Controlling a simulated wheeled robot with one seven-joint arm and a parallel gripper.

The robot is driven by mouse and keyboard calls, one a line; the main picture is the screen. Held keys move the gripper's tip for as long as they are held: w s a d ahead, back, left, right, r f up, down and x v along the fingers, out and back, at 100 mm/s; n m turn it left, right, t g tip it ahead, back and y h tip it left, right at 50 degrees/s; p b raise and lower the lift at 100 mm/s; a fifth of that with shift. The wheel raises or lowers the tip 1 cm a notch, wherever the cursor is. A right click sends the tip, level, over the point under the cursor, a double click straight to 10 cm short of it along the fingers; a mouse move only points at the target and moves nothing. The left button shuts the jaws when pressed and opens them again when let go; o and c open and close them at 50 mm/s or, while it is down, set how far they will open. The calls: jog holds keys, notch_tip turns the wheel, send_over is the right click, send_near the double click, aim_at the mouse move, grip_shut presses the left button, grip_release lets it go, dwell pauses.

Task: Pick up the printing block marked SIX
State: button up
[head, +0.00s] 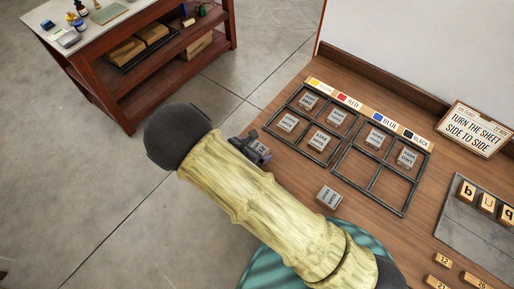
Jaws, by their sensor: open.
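My gripper (258,147) is dark and largely hidden behind my own pale yellow arm, at the left edge of the wooden bench. A small grey block (263,149) shows right beside its fingers. Its lettering is too small to read for sure, and I cannot tell whether the fingers touch it. Another grey lettered block (329,197) lies alone on the bench below the racks. More grey blocks stand in the left rack (330,92) and the right rack (351,148). I cannot make out which block is marked SIX.
A colour strip (366,109) labelled yellow, red, blue and black runs behind the racks. A sign (474,130) stands at right, above a grey plate with letter blocks (487,203). Numbered wooden tiles (444,261) lie at lower right. A red-framed shelf (132,62) stands across the floor.

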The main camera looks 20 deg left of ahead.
jog(key=shift+w+d+f, duration=0.1)
jog(key=shift+w+f, duration=0.1)
jog(key=shift+f, duration=0.15)
jog(key=shift+w, duration=0.1)
jog(key=shift+c, duration=0.4)
jog(key=c, duration=1)
